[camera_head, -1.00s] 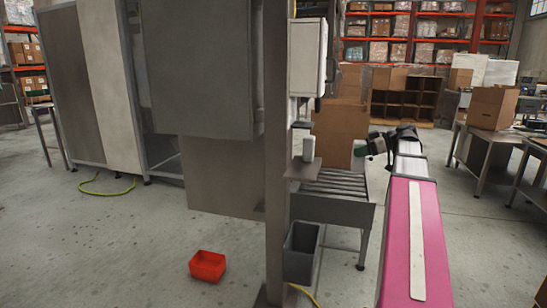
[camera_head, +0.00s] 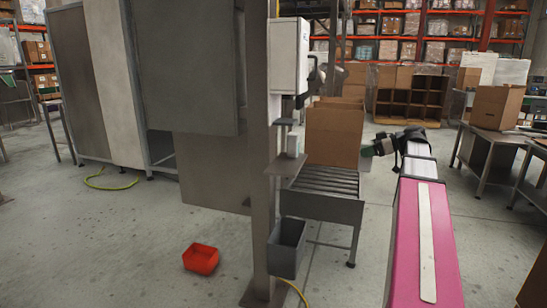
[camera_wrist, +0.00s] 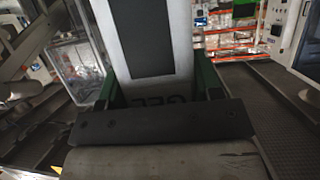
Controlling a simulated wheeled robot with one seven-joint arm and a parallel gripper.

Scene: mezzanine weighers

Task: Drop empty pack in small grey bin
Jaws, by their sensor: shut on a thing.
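The small grey bin (camera_head: 287,247) hangs or stands low beside the post, in front of the roller stand. It looks open at the top; its inside is dark. My gripper (camera_head: 368,150) is at the far end of my arm, to the right of and higher in the picture than the bin. In the wrist view its green jaws (camera_wrist: 155,88) are shut on a white pack with a dark stripe (camera_wrist: 180,40), which extends away from them. The pack's contents cannot be seen. In the head view the held pack is hard to make out.
A grey post (camera_head: 259,200) with a small shelf (camera_head: 284,167) holding a white object stands left of the bin. A roller stand (camera_head: 322,190) with a cardboard box (camera_head: 334,137) is behind. A red bin (camera_head: 201,259) lies on open floor at left. Tables stand at right.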

